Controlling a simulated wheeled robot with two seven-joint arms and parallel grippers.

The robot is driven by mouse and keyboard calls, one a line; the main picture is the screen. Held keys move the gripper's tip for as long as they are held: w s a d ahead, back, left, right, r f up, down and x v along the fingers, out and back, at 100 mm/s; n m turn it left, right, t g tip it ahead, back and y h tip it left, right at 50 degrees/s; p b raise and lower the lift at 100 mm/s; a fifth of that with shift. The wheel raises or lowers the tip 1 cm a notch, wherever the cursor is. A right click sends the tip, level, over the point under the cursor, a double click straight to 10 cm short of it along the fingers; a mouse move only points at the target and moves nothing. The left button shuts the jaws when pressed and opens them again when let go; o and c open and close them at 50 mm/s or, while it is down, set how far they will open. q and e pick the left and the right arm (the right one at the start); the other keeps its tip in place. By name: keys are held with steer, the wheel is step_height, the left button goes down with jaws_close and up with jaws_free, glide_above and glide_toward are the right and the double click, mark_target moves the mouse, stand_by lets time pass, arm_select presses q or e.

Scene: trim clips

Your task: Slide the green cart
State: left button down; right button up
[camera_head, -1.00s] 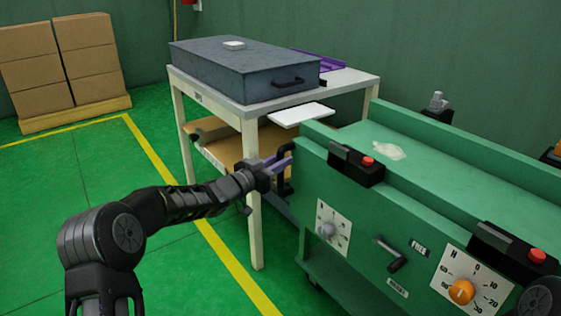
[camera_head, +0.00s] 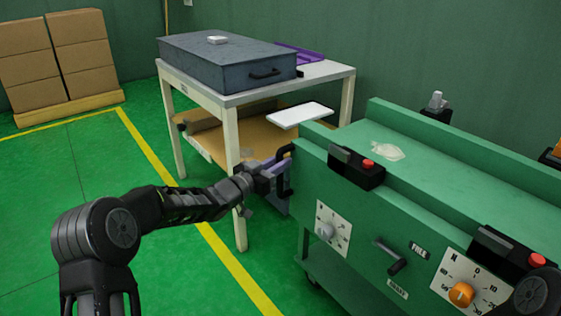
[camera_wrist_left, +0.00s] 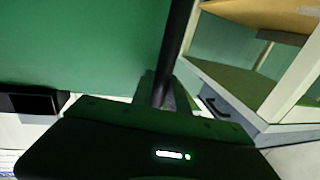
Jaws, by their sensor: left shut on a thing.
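The green cart (camera_head: 345,228) fills the right of the head view, with dials and black-and-red switch boxes on its front. A black upright handle (camera_head: 285,178) stands at its left end. My left gripper (camera_head: 277,168) is shut on this handle, its fingers partly hidden by it. In the left wrist view, the dark handle bar (camera_wrist_left: 176,50) runs into the jaws of my left gripper (camera_wrist_left: 163,92), beside the cart's green panel (camera_wrist_left: 80,45). My right gripper is not in view.
A white table (camera_head: 327,74) with a grey case (camera_head: 225,65) and a purple tray (camera_head: 300,53) stands behind my left gripper, close to the cart's left end. Stacked boxes (camera_head: 80,45) stand at the back left. Green floor (camera_head: 85,175) with yellow lines is open at left.

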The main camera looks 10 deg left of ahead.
arm_select(q)
steer(key=shift+s+d+f, duration=0.15)
steer(key=shift+d+f, duration=0.05)
steer(key=shift+d, duration=0.15)
steer(key=c, duration=1.5)
jaws_free()
steer(key=shift+r, duration=0.1)
steer(key=shift+o, duration=1)
steer(key=shift+a, duration=0.1)
steer(key=p+v, duration=0.2)
steer(key=v, duration=0.5)
steer(key=shift+s+a, duration=0.2)
steer(key=shift+s, duration=0.15)
